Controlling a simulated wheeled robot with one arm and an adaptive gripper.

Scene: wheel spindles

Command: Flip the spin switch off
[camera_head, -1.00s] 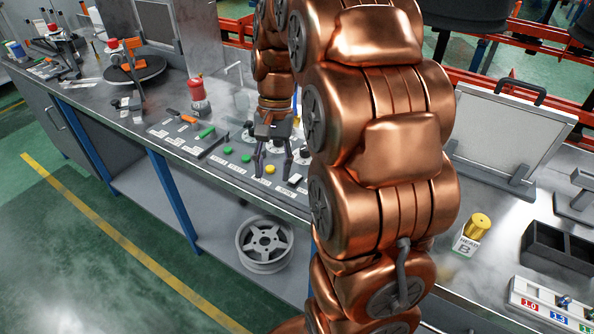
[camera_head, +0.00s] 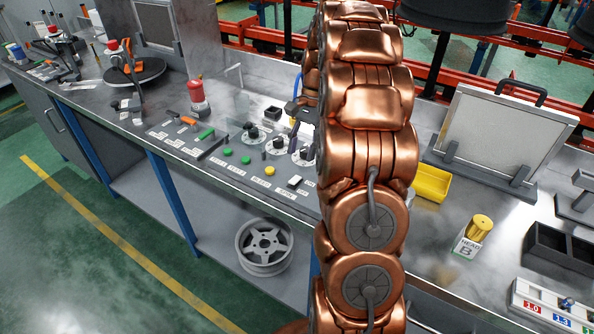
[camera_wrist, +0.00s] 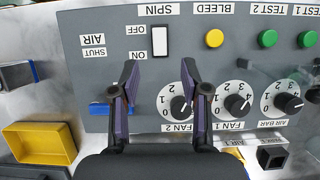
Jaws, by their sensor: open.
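The spin switch (camera_wrist: 159,41) is a white rocker on the grey control panel (camera_wrist: 110,60), under the SPIN label, with OFF at its upper left and ON at its lower left in the wrist view. Which side is pressed I cannot tell. It also shows in the head view (camera_head: 294,181) near the panel's front edge. My gripper (camera_wrist: 160,72) is open and empty in the wrist view, its two dark fingers apart and just below the switch in the picture. In the head view my arm partly hides it over the back of the panel.
A yellow button (camera_wrist: 214,38) and green buttons (camera_wrist: 267,38) sit in the switch's row. Dials, including FAN 2 (camera_wrist: 178,105), lie near the fingers. A blue-handled shut-air lever (camera_wrist: 108,109) and yellow bin (camera_wrist: 40,142) are at left.

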